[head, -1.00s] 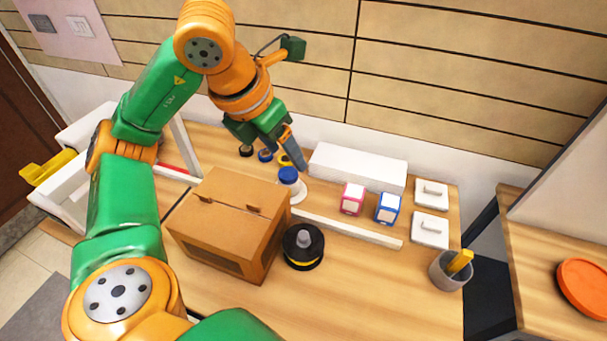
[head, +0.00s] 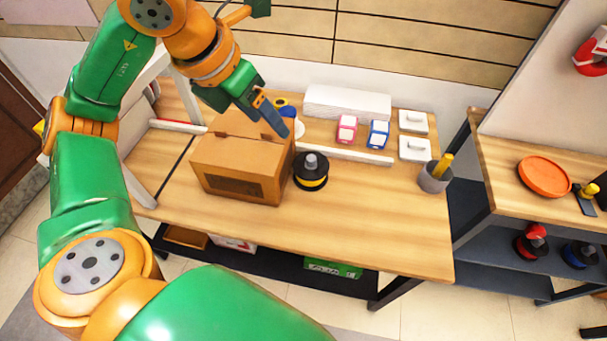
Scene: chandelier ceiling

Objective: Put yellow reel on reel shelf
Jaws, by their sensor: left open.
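The yellow reel (head: 311,173) is a black spool with a thin yellow band and a grey knob on top. It stands on the wooden table just right of a cardboard box. My left gripper (head: 270,116) hangs above the back right part of the box, up and left of the reel and apart from it. It is open with nothing in it. The reel shelf (head: 500,259) is the dark lower shelf of the right-hand unit. A red reel (head: 530,242) and a blue reel (head: 579,254) sit on it. My right gripper is out of view.
The cardboard box (head: 240,165) stands close beside the reel. A white bar (head: 345,154) lies behind the reel. A grey cup (head: 435,178) stands at the table's right edge. An orange disc (head: 544,176) lies on the right-hand unit. The table front is clear.

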